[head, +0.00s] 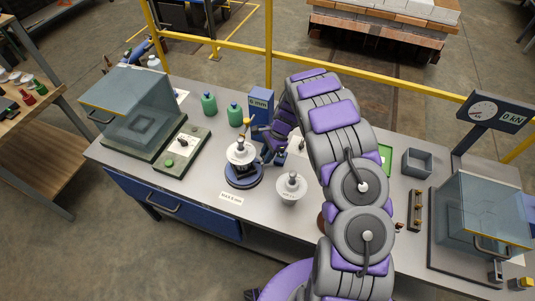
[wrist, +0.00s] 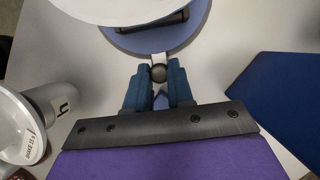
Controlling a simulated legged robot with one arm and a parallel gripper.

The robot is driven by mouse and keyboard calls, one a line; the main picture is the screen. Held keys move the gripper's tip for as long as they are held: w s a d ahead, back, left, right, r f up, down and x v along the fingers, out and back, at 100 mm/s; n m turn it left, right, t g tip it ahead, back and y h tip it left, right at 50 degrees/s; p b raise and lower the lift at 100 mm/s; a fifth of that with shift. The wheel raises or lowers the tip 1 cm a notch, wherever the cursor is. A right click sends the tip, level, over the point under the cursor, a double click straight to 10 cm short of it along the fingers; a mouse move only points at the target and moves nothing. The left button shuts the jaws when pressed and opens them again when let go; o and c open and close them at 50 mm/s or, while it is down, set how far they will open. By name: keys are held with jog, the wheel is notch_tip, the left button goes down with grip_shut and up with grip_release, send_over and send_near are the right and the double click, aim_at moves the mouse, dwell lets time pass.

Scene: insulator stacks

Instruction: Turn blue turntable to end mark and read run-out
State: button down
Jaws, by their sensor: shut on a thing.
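The blue turntable (head: 243,180) stands on the bench left of my arm in the head view, with a white insulator disc (head: 241,153) on top. In the wrist view the edge of the turntable (wrist: 150,42) shows at the top, partly hidden under the white disc (wrist: 120,8). My gripper (wrist: 158,75) is shut on a small dark round knob (wrist: 158,73) at the turntable's near edge. In the head view my gripper (head: 266,150) is beside the turntable's right side. A blue gauge box marked in mm (head: 260,104) stands behind; its number is hard to read.
Another white insulator (head: 291,187) stands right of the turntable, close to my arm. Green bottles (head: 209,103) stand at the back. A clear-sided enclosure (head: 130,108) is at left, another (head: 485,215) at right. A grey open box (head: 417,162) is right of my arm.

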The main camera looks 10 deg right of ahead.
jog(key=c, duration=1)
grip_release()
jog(key=p+v, duration=0.2)
jog(key=v, duration=1.5)
jog(key=shift+w+r+p, duration=0.1)
jog(key=shift+r+p, duration=0.1)
jog(key=shift+p, duration=0.15)
